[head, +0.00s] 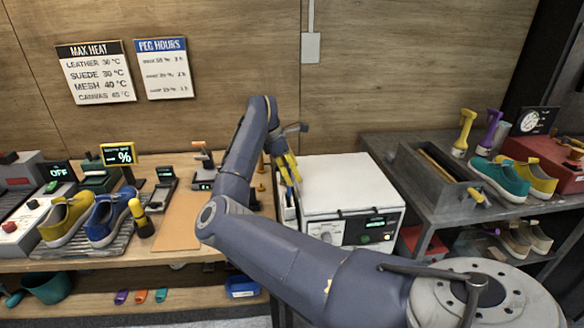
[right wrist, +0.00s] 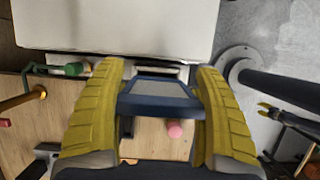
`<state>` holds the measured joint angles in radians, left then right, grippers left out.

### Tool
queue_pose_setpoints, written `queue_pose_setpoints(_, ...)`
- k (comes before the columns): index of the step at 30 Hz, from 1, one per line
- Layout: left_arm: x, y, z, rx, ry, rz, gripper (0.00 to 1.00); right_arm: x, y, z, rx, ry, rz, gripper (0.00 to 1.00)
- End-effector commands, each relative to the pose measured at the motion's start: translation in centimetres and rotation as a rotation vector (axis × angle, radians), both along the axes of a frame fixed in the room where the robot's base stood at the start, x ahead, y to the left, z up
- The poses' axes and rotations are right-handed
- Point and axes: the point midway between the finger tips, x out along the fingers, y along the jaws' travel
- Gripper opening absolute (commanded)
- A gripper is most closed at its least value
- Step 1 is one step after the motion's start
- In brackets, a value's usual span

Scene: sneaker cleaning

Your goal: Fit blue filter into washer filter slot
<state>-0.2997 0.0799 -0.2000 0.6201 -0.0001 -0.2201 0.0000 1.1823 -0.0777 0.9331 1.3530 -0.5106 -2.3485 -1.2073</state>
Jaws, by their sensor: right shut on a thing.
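The white washer (head: 350,185) stands right of centre in the head view, with a dial and a lit display on its front. Its white top also fills the upper part of the right wrist view (right wrist: 115,25). My right gripper (head: 290,170) is at the washer's left side, its yellow fingers pointing down. In the right wrist view the gripper (right wrist: 161,75) is shut on the blue filter (right wrist: 160,98), a blue frame with a grey panel. A pale narrow opening (right wrist: 155,71) shows just beyond the filter, beside the washer. I cannot tell whether the filter touches it. My left gripper is out of view.
A wooden bench (head: 175,225) with sneakers (head: 107,218) and small devices lies left of the washer. A grey shelf (head: 455,205) with a tray, bottles and more shoes stands right. A green-ended item (right wrist: 75,69) sits left of the gripper in the wrist view.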

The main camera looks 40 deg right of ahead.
Motion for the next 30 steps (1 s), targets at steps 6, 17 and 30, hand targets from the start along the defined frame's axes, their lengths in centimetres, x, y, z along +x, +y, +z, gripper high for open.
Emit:
queue_pose_setpoints(6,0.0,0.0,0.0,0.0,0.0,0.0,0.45,0.0,0.0,-1.8,0.0,0.002,0.001,0.43)
queue_pose_setpoints(17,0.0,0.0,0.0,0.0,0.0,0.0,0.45,0.0,0.0,-2.9,0.0,0.0,0.0,0.43)
queue_pose_setpoints(30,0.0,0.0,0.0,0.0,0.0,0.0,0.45,0.0,0.0,-2.9,0.0,0.0,0.0,0.43)
